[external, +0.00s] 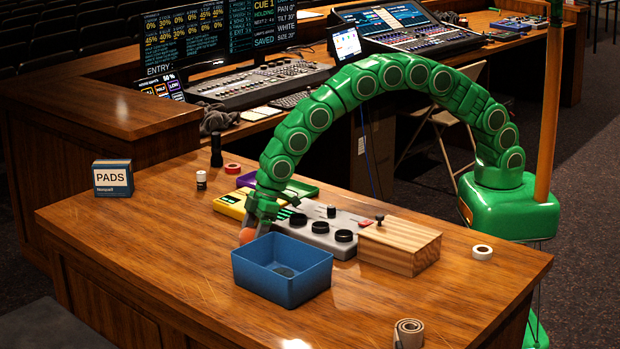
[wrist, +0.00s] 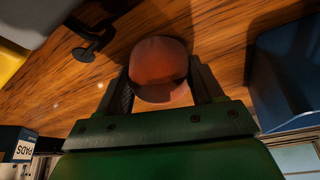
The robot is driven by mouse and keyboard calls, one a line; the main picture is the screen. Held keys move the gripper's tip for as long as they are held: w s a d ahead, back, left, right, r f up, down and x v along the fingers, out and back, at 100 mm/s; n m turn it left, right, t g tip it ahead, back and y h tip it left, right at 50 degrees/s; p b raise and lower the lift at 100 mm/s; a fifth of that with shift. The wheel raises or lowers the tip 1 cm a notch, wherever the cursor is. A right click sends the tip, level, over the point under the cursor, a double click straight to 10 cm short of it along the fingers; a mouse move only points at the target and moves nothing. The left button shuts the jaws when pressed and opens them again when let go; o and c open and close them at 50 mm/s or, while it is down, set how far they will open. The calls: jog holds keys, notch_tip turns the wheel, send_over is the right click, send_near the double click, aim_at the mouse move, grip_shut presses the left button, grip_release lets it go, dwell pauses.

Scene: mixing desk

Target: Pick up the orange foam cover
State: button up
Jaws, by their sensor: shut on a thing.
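The orange foam cover (external: 247,235) is a small round piece at the end of my green arm, just behind the left corner of the blue bin. In the wrist view the orange foam cover (wrist: 158,68) sits between the two dark fingers of my gripper (wrist: 160,88). My gripper (external: 256,222) is shut on it. The wood desk top shows around the cover in the wrist view; whether the cover touches the desk I cannot tell.
An open blue bin (external: 282,268) stands right in front of my gripper. A PADS box (external: 113,178) is at left. The desk's left front is clear.

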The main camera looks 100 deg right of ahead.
aim_at(252, 227)
jog(key=shift+r, duration=1.4)
jog(key=shift+s+d+r, duration=0.1)
jog(key=shift+s+r, duration=0.1)
jog(key=shift+r, duration=0.15)
jog(key=s+d+r, duration=0.4)
jog(key=s+r, duration=0.5)
jog(key=s, duration=0.4)
jog(key=shift+r, duration=0.25)
